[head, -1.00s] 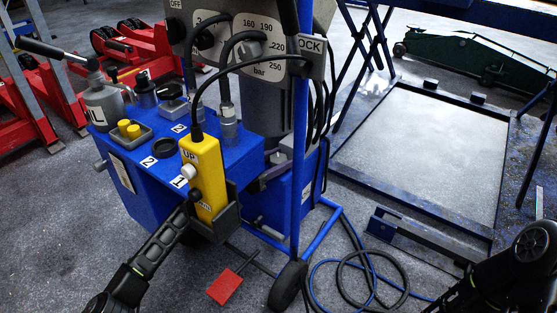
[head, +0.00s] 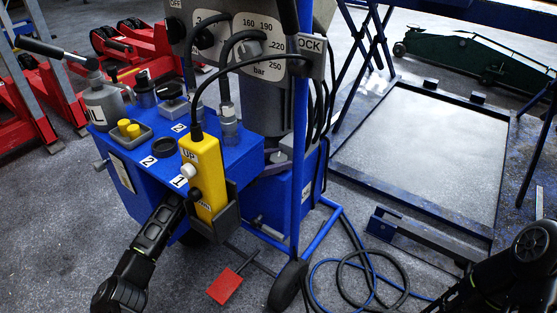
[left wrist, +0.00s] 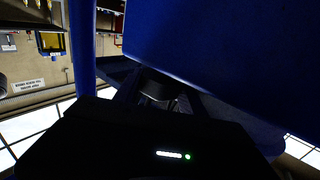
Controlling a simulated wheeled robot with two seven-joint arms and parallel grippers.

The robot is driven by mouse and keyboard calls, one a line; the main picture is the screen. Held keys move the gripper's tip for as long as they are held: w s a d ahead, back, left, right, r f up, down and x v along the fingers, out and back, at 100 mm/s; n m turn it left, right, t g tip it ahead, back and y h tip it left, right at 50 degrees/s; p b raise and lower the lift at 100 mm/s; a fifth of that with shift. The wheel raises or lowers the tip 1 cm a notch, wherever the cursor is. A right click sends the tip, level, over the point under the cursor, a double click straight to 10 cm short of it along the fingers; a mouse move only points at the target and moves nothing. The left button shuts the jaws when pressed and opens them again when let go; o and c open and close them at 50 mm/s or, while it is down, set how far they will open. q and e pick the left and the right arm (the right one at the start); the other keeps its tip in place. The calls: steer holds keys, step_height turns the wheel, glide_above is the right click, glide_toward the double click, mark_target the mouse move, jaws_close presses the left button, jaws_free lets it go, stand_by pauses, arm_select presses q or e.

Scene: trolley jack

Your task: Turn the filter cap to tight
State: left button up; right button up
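The blue power unit (head: 225,155) stands left of centre in the head view. On its top is a round black cap (head: 164,146) beside a label "2". Farther back are a dark cap on a blue-grey body (head: 144,90) and a black-topped fitting (head: 172,90). I cannot tell for certain which is the filter cap or how tight it sits. My left arm (head: 150,240) reaches up to the unit's front, below the caps. Its fingertips are hidden. The left wrist view shows a blue panel (left wrist: 220,60) close by. My right gripper is out of the picture.
A yellow pendant (head: 203,175) with a cable hangs at the unit's front, close to my left arm. A blue post (head: 300,150) rises to the right. A red pedal (head: 225,287) and looped hoses (head: 370,280) are on the floor. Red jacks (head: 80,90) stand at the left.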

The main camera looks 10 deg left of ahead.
arm_select(q)
steer(key=shift+o, duration=1)
